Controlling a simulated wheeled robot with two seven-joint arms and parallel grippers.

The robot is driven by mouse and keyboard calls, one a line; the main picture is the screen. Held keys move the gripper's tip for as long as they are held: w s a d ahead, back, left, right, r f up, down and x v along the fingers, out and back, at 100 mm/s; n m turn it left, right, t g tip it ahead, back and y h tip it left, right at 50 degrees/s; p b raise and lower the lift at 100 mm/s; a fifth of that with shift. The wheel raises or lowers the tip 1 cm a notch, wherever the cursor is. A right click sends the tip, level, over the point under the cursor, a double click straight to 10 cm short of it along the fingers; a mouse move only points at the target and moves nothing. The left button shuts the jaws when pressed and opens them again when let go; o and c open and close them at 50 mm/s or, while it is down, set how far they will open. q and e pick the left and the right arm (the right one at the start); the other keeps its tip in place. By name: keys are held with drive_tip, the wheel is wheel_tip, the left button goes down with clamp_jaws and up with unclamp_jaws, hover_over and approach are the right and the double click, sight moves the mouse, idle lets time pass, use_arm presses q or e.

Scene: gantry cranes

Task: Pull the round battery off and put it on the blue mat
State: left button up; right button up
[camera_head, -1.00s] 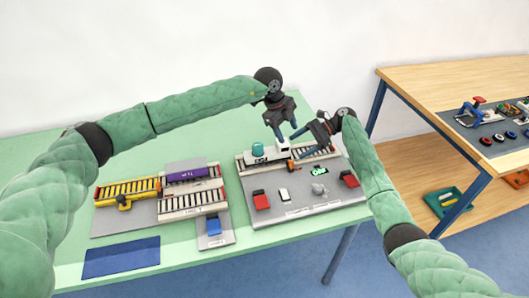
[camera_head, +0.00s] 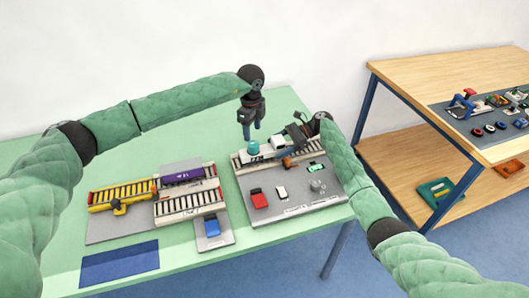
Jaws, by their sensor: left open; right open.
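The round battery appears to be the teal cylinder (camera_head: 253,149). It stands upright on the left end of a white crane unit (camera_head: 272,149) on the right-hand rail track. My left gripper (camera_head: 252,133) is open and empty, pointing down just above and behind the cylinder; I cannot tell if it touches it. My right gripper (camera_head: 291,142) is at the right end of the white unit; its fingers are partly hidden and I cannot tell whether they touch it. The blue mat (camera_head: 120,263) lies empty at the front left of the green table.
A wooden bench (camera_head: 440,75) stands to the right.

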use_arm(q)
drive_tip(key=shift+d, duration=0.1)
use_arm(e)
drive_tip(key=shift+x, duration=1.05)
